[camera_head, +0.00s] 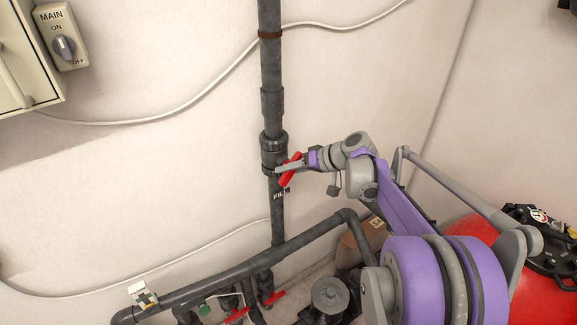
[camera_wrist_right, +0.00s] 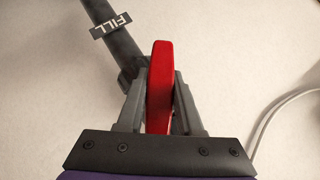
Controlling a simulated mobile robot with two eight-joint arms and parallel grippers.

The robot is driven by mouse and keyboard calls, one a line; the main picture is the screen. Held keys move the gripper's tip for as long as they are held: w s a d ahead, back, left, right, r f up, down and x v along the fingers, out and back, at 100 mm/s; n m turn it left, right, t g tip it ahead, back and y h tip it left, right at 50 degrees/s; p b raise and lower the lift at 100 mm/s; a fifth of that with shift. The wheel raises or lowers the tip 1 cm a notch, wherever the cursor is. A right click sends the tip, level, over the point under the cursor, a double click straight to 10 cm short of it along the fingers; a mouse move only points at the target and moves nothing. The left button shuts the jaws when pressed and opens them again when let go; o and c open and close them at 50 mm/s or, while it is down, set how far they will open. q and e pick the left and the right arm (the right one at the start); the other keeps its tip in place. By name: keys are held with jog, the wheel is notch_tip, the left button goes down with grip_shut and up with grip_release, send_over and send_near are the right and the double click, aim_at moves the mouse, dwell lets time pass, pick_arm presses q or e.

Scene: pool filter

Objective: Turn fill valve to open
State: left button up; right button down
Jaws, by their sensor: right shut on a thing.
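The fill valve has a red handle (camera_head: 290,169) on the dark vertical pipe (camera_head: 272,105) against the wall. A small FILL label (camera_head: 280,194) is on the pipe just below it. In the head view the handle is tilted, its upper end to the right. My right gripper (camera_head: 285,168) reaches in from the right and is shut on the red handle. In the right wrist view the handle (camera_wrist_right: 160,88) stands between the two grey fingers (camera_wrist_right: 158,105), and the FILL label (camera_wrist_right: 111,24) shows at the upper left. My left gripper is not in view.
A MAIN switch box (camera_head: 61,36) is at the upper left. Dark pipes (camera_head: 230,265) with more red handles (camera_head: 236,315) run below. A red tank (camera_head: 480,235) stands at the right. The wall left of the vertical pipe is mostly clear, with a white cable (camera_head: 185,104).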

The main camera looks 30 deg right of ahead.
jog(key=n+h, duration=0.1)
jog(key=h, duration=0.1)
jog(key=shift+n+h, duration=0.3)
jog(key=shift+h, duration=0.1)
jog(key=shift+d+n+h, duration=0.2)
jog(key=shift+n+h, duration=0.5)
jog(key=shift+h, duration=0.7)
jog(key=c, duration=0.6)
grip_release()
jog(key=shift+o, duration=0.2)
jog(key=v, duration=1)
jog(key=shift+s+r, duration=0.25)
jog(key=shift+r, duration=0.05)
jog(key=shift+a, duration=0.15)
